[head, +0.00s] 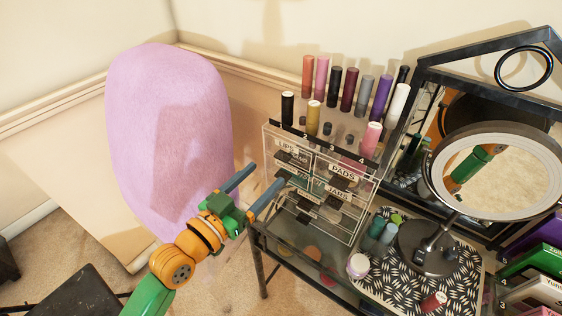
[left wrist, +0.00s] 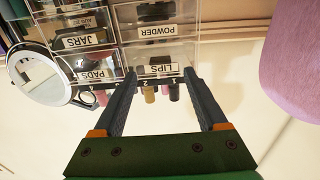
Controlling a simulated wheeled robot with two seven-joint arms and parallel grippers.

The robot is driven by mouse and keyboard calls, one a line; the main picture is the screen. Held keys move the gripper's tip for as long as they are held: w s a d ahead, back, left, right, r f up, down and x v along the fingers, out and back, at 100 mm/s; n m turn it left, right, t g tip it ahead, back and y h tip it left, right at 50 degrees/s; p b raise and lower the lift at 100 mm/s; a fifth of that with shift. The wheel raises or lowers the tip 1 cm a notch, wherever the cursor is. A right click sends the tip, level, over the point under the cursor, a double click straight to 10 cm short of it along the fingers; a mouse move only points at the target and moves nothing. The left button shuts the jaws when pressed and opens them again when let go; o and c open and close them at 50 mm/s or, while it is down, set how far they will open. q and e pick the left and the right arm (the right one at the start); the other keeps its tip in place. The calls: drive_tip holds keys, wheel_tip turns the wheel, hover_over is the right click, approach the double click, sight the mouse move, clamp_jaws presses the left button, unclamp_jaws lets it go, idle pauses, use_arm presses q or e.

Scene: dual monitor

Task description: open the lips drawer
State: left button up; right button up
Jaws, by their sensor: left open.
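The clear acrylic organizer (head: 318,185) stands on the vanity table with labelled drawers. The lips drawer (head: 289,147) is the upper left one in the head view and looks closed. In the left wrist view, which is upside down, the LIPS label (left wrist: 160,69) shows between my fingertips. My left gripper (head: 267,174) is open and empty, its two fingers pointing at the organizer's front, near the lips drawer. The left gripper also shows in the left wrist view (left wrist: 161,74), one finger either side of the label. I cannot tell whether it touches the drawer. My right gripper is not in view.
The pads drawer (head: 343,172) sits beside the lips drawer. Several lipstick tubes (head: 335,86) stand on top of the organizer. A round mirror (head: 490,175) stands to the right. A pink chair back (head: 168,135) rises left of my left arm.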

sight(280, 160)
use_arm(q)
drive_tip(key=x, duration=0.6)
drive_tip(key=shift+p, duration=0.3)
drive_tip(key=shift+s, duration=0.15)
drive_tip(key=shift+a+r, duration=0.1)
drive_tip(key=c, duration=0.3)
clamp_jaws()
idle(0.4)
